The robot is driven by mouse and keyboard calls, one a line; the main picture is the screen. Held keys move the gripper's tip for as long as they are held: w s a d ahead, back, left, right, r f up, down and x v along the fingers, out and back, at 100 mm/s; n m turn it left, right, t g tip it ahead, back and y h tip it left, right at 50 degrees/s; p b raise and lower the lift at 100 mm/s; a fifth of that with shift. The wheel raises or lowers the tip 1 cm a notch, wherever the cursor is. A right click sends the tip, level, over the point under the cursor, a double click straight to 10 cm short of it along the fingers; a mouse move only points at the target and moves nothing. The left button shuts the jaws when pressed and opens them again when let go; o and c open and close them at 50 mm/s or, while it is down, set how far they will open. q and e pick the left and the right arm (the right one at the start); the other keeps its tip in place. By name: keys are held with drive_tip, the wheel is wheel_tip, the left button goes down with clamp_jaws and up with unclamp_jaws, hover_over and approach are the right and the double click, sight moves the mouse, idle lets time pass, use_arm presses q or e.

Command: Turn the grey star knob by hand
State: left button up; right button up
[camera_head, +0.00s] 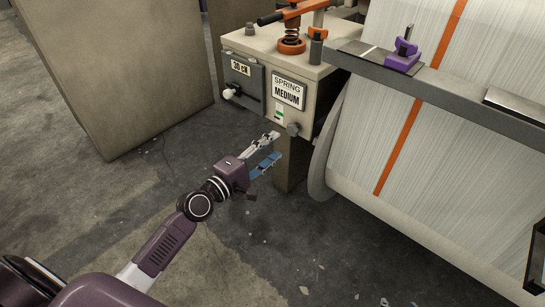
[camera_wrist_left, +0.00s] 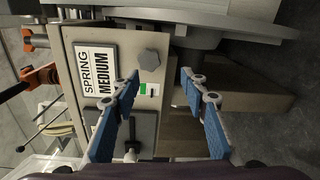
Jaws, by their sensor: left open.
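The grey star knob (camera_head: 293,129) sticks out from the lower right of the beige box's front face, below the SPRING MEDIUM label. It also shows in the left wrist view (camera_wrist_left: 149,59), just beyond the fingertips and between their lines. My left gripper (camera_head: 276,147) is open and empty, slightly left of and below the knob in the head view. Its two blue-padded fingers (camera_wrist_left: 159,77) point toward the box, with a gap between the tips and the knob. My right gripper is not in view.
The beige box (camera_head: 311,94) carries a white-knobbed dark panel (camera_head: 243,80) and an orange lever with a spring (camera_head: 291,38) on top. The large white warp roll (camera_head: 440,150) stands close to the right. A tall panel (camera_head: 120,70) stands left. Bare floor lies below.

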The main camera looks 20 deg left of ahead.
sight(291, 130)
use_arm(q)
drive_tip(key=w, duration=0.1)
drive_tip(key=w+d+r, duration=0.1)
drive_tip(key=w, duration=0.1)
drive_tip(key=w+d, duration=0.1)
drive_tip(key=w, duration=0.1)
drive_tip(key=shift+d+r, duration=0.15)
drive_tip(key=shift+r, duration=0.2)
drive_tip(key=shift+x, duration=1.05)
drive_tip(key=shift+w+d, duration=0.1)
drive_tip(key=shift+w, duration=0.1)
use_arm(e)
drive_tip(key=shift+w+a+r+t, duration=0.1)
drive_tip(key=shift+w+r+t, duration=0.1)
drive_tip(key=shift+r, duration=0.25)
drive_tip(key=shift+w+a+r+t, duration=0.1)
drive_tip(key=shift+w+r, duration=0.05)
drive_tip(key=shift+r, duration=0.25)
use_arm(q)
drive_tip(key=shift+c, duration=0.6)
drive_tip(key=c, duration=0.7)
